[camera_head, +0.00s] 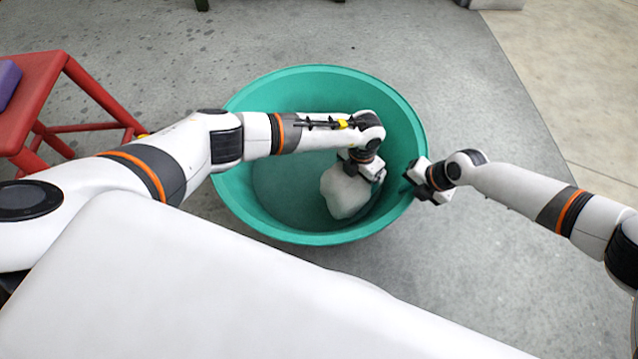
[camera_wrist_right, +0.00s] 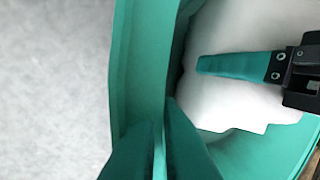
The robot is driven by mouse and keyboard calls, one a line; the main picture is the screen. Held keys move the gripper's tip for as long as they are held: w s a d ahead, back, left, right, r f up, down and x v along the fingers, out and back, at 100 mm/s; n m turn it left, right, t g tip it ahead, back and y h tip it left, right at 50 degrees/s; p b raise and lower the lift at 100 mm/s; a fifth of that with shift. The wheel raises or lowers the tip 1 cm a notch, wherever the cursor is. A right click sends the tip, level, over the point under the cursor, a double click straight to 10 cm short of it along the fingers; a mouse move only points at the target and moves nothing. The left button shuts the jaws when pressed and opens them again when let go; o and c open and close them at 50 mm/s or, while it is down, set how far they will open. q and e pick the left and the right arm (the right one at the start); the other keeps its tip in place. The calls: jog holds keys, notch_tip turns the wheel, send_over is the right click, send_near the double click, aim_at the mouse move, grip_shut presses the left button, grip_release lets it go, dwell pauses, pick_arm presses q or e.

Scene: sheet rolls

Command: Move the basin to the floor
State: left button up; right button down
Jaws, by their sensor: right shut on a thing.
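The basin (camera_head: 256,195) is round, teal and wide, and sits in the middle of the head view. It holds a white lump (camera_head: 345,193), which also shows in the right wrist view (camera_wrist_right: 240,105). My right gripper (camera_head: 418,178) is shut on the basin's right rim. In the right wrist view its two teal fingers (camera_wrist_right: 163,140) lie on either side of the rim. My left gripper (camera_head: 362,165) is inside the basin, over the white lump. One of its fingers shows against the lump in the right wrist view; I cannot tell whether it is open or shut.
A red stool (camera_head: 38,95) with a purple thing (camera_head: 8,80) on it stands at the left. The grey floor (camera_head: 470,90) is clear behind and to the right of the basin. Paler floor (camera_head: 580,85) begins at the far right. I cannot tell the basin's height above the floor.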

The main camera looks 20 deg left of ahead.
pick_arm(q)
jog(key=shift+w+d+f, duration=0.1)
jog(key=shift+d+f, duration=0.1)
jog(key=shift+f, duration=1.05)
pick_arm(e)
jog(key=shift+d+f, duration=0.15)
jog(key=shift+f, duration=1.45)
pick_arm(q)
jog(key=o, duration=1.2)
pick_arm(e)
jog(key=c, duration=1.9)
grip_release()
pick_arm(q)
jog(key=shift+o, duration=0.2)
pick_arm(e)
jog(key=o, duration=0.3)
pick_arm(q)
jog(key=shift+a+f, duration=0.1)
pick_arm(e)
jog(key=shift+r, duration=0.15)
